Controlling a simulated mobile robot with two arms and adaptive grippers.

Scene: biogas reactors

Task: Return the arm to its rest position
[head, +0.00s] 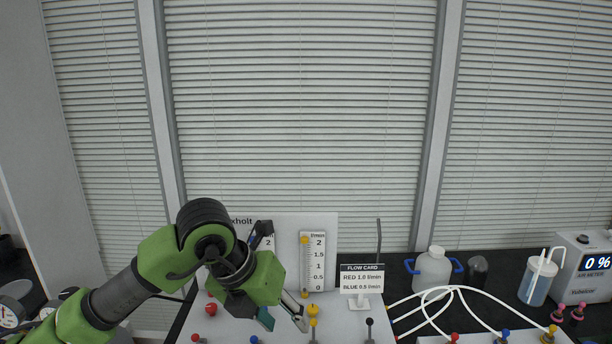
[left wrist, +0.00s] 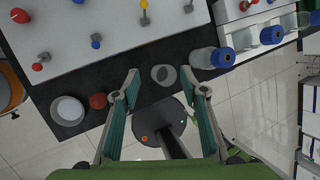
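My left arm (head: 156,262), green and black, comes in from the lower left, bent over the white valve panel. Its gripper (head: 284,317) points down in front of the flow gauge. In the left wrist view the gripper (left wrist: 162,92) is open, its teal-padded fingers wide apart with nothing held between them. The fingertips are over the edge of the black bench there. My right arm and gripper are not in view.
A flow card (head: 362,281) and a yellow-marked gauge (head: 313,262) stand close to the left gripper. Colored valve knobs line the panel. A white jug (head: 433,271), tubes and an air meter (head: 584,270) are to the right.

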